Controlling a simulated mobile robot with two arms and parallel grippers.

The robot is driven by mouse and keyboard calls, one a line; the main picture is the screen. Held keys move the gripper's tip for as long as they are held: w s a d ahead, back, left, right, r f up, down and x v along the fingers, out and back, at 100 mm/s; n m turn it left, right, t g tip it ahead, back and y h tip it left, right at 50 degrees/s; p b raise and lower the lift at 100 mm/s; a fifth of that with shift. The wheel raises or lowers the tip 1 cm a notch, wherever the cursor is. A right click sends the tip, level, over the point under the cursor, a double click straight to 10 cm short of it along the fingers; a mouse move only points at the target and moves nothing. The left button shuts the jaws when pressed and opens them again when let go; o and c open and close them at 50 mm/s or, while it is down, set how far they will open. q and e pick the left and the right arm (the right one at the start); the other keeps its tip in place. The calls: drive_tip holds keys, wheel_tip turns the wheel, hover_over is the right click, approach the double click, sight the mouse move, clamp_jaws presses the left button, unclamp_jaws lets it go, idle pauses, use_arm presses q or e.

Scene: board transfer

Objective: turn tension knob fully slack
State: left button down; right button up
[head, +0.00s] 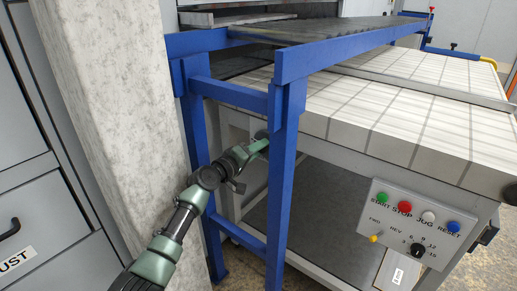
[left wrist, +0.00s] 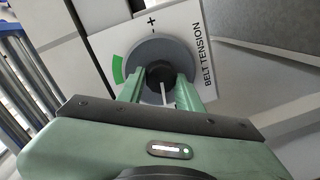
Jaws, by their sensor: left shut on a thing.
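The tension knob is a black round knob (left wrist: 160,74) with a white pointer line, on a grey dial in the left wrist view. The label beside it reads BELT TENSION (left wrist: 209,52), with plus and minus marks and a green band at the dial's left. My left gripper (left wrist: 160,88) is shut on the knob, with one green finger on each side. The pointer line points down, between the fingers. In the head view my left gripper (head: 262,143) reaches between the blue legs to the machine's side, and the knob is hidden there. My right gripper is not in view.
A blue frame leg (head: 283,185) stands just right of my left gripper. A pale stone-like pillar (head: 110,110) is close on the left. The control panel (head: 410,222) with coloured buttons is at the lower right, below the white slatted belt (head: 400,105).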

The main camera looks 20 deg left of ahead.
use_arm(q)
drive_tip(key=n, duration=0.3)
drive_tip(key=shift+f+p, duration=0.1)
drive_tip(key=shift+p, duration=0.25)
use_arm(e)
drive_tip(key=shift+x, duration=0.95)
use_arm(q)
drive_tip(key=shift+n, duration=0.3)
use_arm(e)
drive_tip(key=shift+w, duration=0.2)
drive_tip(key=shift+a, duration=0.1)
use_arm(q)
drive_tip(key=c, duration=0.9)
unclamp_jaws()
drive_tip(key=shift+a, duration=0.1)
drive_tip(key=shift+c, duration=0.2)
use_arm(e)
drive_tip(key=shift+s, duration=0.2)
